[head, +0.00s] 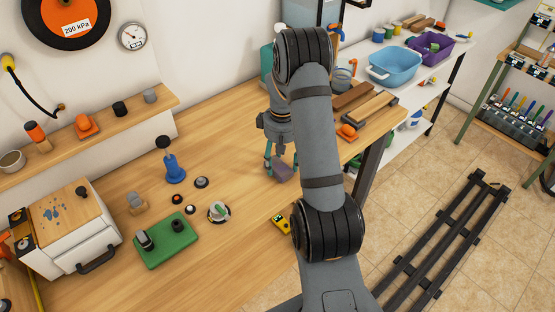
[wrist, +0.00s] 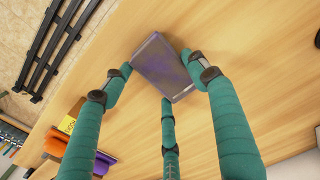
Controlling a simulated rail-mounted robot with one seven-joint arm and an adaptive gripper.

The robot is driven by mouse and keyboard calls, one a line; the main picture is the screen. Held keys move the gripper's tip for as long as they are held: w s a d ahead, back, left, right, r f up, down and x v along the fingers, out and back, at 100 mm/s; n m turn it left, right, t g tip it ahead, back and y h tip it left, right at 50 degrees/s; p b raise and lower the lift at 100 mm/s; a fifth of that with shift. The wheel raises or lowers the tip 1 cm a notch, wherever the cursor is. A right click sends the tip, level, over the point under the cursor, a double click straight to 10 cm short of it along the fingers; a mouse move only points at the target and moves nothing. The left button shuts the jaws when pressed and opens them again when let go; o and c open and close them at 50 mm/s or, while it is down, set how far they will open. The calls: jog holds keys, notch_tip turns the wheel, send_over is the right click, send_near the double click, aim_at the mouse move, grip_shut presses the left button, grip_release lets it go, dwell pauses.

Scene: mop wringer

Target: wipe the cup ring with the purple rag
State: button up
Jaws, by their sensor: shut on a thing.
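My gripper (head: 279,166) has teal fingers and is shut on a grey-purple folded pad, which looks like the purple rag (head: 283,173). In the wrist view the rag (wrist: 160,62) sits between the fingertips (wrist: 160,78), its flat face showing. It is over the wooden bench (head: 235,170), right of the middle in the head view. I cannot tell whether it touches the bench top. I cannot make out a cup ring on the bench in either view; the arm hides part of the bench top in the head view.
A yellow device (head: 281,223) lies near the front edge. Orange (wrist: 55,147) and purple (wrist: 103,163) items show in the wrist view's lower left.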

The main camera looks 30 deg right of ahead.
jog(key=shift+s+d, duration=0.15)
jog(key=shift+s, duration=0.4)
notch_tip(320, 180, up, 7)
jog(key=p, duration=0.5)
dwell(0.4)
